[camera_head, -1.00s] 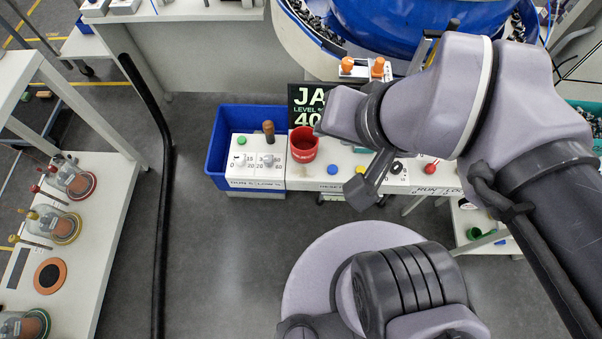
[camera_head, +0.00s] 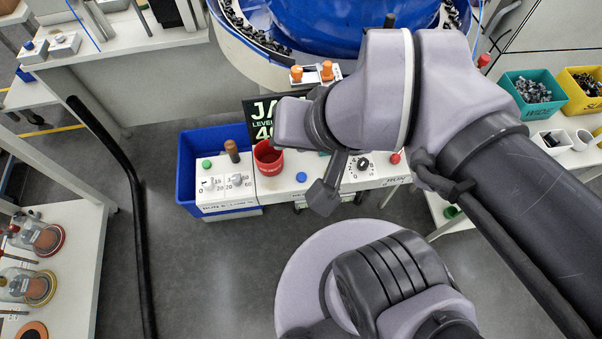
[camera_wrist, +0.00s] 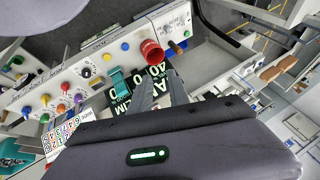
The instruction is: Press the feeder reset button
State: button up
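The control panel (camera_head: 283,187) is a white box below the blue feeder bowl (camera_head: 360,22). A blue button (camera_head: 301,177) sits on its front part, right of the red cup (camera_head: 268,158); an earlier frame shows part of a label like "RESE" below it. In the wrist view the blue button (camera_wrist: 125,46) is beside a yellow button (camera_wrist: 107,57) and a black dial (camera_wrist: 86,72). My gripper (camera_wrist: 160,82) has its two fingers apart with nothing between them, near the red cup and the display in that picture.
The red cup stands close to the blue button. A green button (camera_head: 206,164), a brown-handled lever (camera_head: 232,151) and a red button (camera_head: 395,158) are also on the panel. The jam display (camera_head: 262,118) stands behind. A blue bin (camera_head: 187,170) is at the left.

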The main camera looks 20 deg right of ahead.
aim_at(302, 176)
jog(key=j+z, duration=0.3)
jog(key=j, duration=0.55)
jog(key=k+j+z, duration=0.1)
jog(key=j+z, duration=0.2)
jog(key=j, duration=0.55)
